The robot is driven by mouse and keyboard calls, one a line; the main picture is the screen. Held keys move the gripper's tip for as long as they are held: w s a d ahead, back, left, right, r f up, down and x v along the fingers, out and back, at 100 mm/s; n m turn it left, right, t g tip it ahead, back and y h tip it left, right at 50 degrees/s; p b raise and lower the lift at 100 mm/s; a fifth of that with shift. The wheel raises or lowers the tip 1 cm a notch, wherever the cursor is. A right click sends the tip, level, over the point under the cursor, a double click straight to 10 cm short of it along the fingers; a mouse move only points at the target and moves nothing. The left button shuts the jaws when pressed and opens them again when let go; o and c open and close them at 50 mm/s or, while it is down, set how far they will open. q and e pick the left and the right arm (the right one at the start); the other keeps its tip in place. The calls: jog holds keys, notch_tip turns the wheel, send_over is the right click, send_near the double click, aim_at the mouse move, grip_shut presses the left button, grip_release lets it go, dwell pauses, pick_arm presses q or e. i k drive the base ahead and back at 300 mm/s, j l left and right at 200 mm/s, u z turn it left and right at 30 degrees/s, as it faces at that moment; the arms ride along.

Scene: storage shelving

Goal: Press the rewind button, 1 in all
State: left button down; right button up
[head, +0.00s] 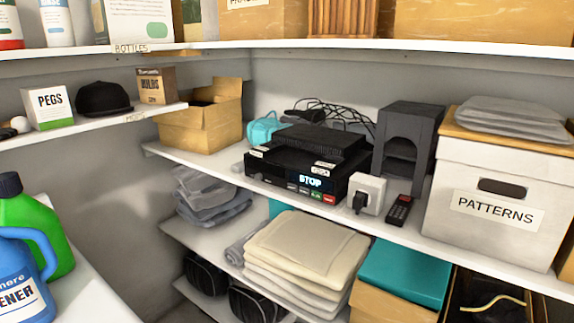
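A black tape player (290,172) sits on the middle shelf in the head view, with a smaller black box (314,143) on top of it. Its lit display (311,181) reads STOP. A row of small buttons runs under the display: dark ones at the left, a green one (316,195) and a red one (329,199) at the right. The button labels are too small to read, so I cannot tell which is rewind. Neither of my grippers is in view.
A white socket block with a black plug (371,192) and a remote (399,210) stand right of the player. The PATTERNS box (475,235) is further right, an open carton (205,127) left. Folded cloths (305,250) lie below. The space before the player's front looks clear.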

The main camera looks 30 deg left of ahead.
aim_at(306, 191)
jog(key=j+u, duration=0.1)
jog(key=u, duration=0.35)
jog(key=j+u, duration=0.1)
jog(key=u, duration=0.3)
